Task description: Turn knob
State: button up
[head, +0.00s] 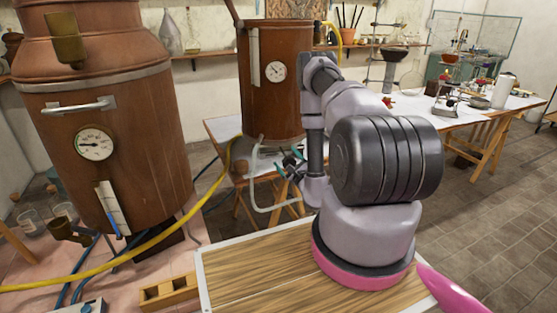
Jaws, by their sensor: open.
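No knob can be made out for certain. A small pale blue box (92,306) at the bottom left edge is cut off by the frame, and I cannot tell whether a knob is on it. A small red part (388,101) shows just beyond my arm, too small to identify. My gripper (288,160) is dark with teal fingertips. It is open and looks empty, in front of the lower part of the farther copper vessel (275,85). My arm stands between the camera and part of the back table.
A large copper vessel (95,120) with a gauge (95,144) stands at left. A yellow hose (150,243) crosses in front of it. A white table (500,105) with glassware stands behind. The tiled floor at right is clear.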

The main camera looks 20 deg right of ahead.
aim_at(287, 160)
notch_tip(287, 160, down, 6)
jog(key=s+d+m+g+h, duration=0.1)
jog(key=s+d+h, duration=0.2)
jog(key=w, duration=0.7)
jog(key=w+d, duration=0.1)
jog(key=w, duration=0.3)
jog(key=shift+r, duration=0.1)
jog(key=shift+c, duration=0.3)
jog(key=c, duration=1.3)
jog(key=shift+o, duration=0.2)
jog(key=shift+m, duration=0.3)
